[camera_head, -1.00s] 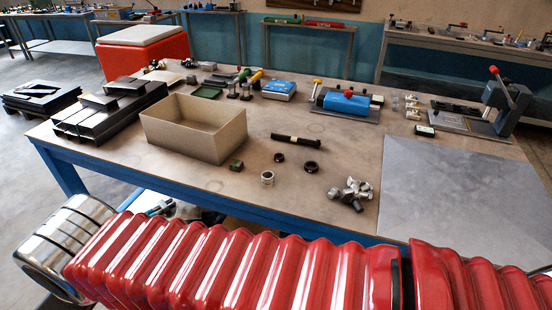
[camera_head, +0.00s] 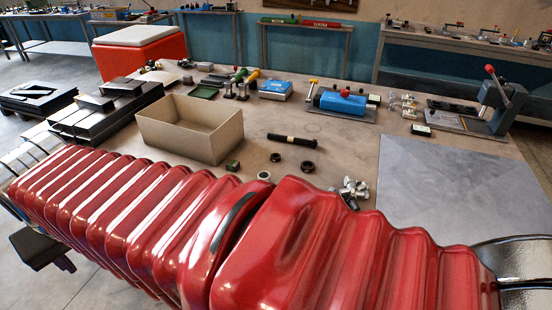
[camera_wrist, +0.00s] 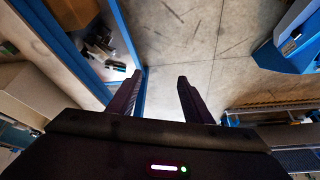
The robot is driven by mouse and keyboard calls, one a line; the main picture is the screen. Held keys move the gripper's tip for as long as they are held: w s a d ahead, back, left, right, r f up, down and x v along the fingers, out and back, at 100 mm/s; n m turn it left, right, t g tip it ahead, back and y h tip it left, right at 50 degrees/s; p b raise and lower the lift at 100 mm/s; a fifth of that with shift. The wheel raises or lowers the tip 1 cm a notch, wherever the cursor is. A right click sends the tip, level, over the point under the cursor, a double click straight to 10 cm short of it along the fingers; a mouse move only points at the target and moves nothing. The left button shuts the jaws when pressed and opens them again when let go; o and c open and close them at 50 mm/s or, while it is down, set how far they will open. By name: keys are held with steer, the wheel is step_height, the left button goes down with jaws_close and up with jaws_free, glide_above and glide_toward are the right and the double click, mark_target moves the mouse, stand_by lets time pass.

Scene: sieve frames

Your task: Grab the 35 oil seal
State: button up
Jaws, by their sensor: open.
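Two black rings lie on the workbench (camera_head: 350,130) in the head view, a smaller one (camera_head: 277,157) and a larger one (camera_head: 307,168) to its right. They look like oil seals, but no size mark is readable, so I cannot tell which is the 35. A pale metal ring (camera_head: 264,175) lies in front of them, partly hidden by my red-sleeved arm. My gripper (camera_wrist: 158,80) shows in the wrist view with its two dark fingers apart and nothing between them. It points towards the floor beside a blue bench frame, away from the rings.
A beige open box (camera_head: 180,150) stands left of the rings, with a black rod (camera_head: 293,139) behind them. A small green block (camera_head: 233,166) and a metal fittings cluster (camera_head: 353,190) lie nearby. A grey sheet (camera_head: 460,185) covers the right end. A press (camera_head: 500,100) stands behind it.

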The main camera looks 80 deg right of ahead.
steer(key=d+r+m+g+h, duration=0.15)
steer(key=d+m, duration=0.45)
steer(key=d, duration=0.8)
steer(key=d+m+g+h, duration=0.15)
steer(key=d+m, duration=0.35)
steer(key=d, duration=0.9)
steer(key=s+d+f+m+g, duration=0.2)
steer(key=s+d+m, duration=0.3)
steer(key=s+d, duration=0.3)
steer(key=s+d+f+m+g+y, duration=0.1)
steer(key=s+d+m, duration=0.4)
steer(key=d, duration=1)
steer(key=s+f+g, duration=0.1)
steer(key=s, duration=0.2)
steer(key=shift+s+d+f, duration=0.2)
steer(key=shift+s, duration=0.1)
glide_above(274, 161)
steer(key=w, duration=0.1)
steer(key=shift+w+a+f, duration=0.1)
steer(key=shift+a+f, duration=0.1)
steer(key=shift+f, duration=1.8)
steer(key=shift+w+a+f, duration=0.1)
steer(key=shift+a+f, duration=0.05)
steer(key=shift+f, duration=1.85)
steer(key=shift+x, duration=2.6)
steer(key=shift+a, duration=0.1)
